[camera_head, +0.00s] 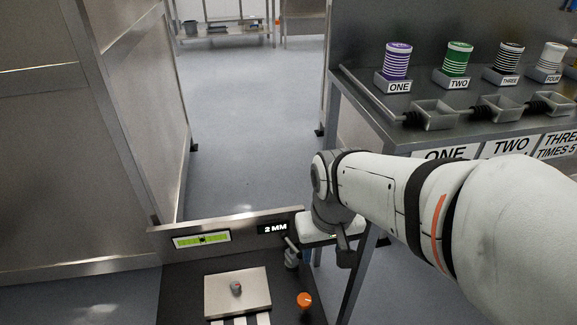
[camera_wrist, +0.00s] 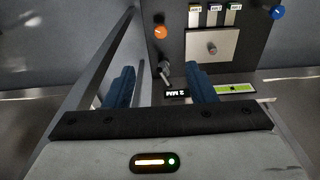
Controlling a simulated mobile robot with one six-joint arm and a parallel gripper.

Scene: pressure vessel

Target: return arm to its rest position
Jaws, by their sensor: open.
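My gripper is open and empty; its two blue fingers show in the wrist view (camera_wrist: 162,88), spread apart with nothing between them. In the head view my white arm reaches in from the right, and the gripper end (camera_head: 335,240) hangs beside the right edge of a dark panel (camera_head: 185,290). The fingers are mostly hidden there. The panel carries a metal plate with a small knob (camera_head: 237,288), an orange knob (camera_head: 304,300), a green level display (camera_head: 201,240) and a "2 MM" readout (camera_head: 275,228). In the wrist view a small lever (camera_wrist: 166,72) shows between the fingers, beyond them.
A steel table (camera_head: 400,120) at right holds labelled canisters, such as the purple one (camera_head: 397,62), and small trays with dark handles (camera_head: 433,112). Its leg stands close to my gripper. Metal partitions (camera_head: 90,130) stand at left. The floor (camera_head: 245,130) between is clear.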

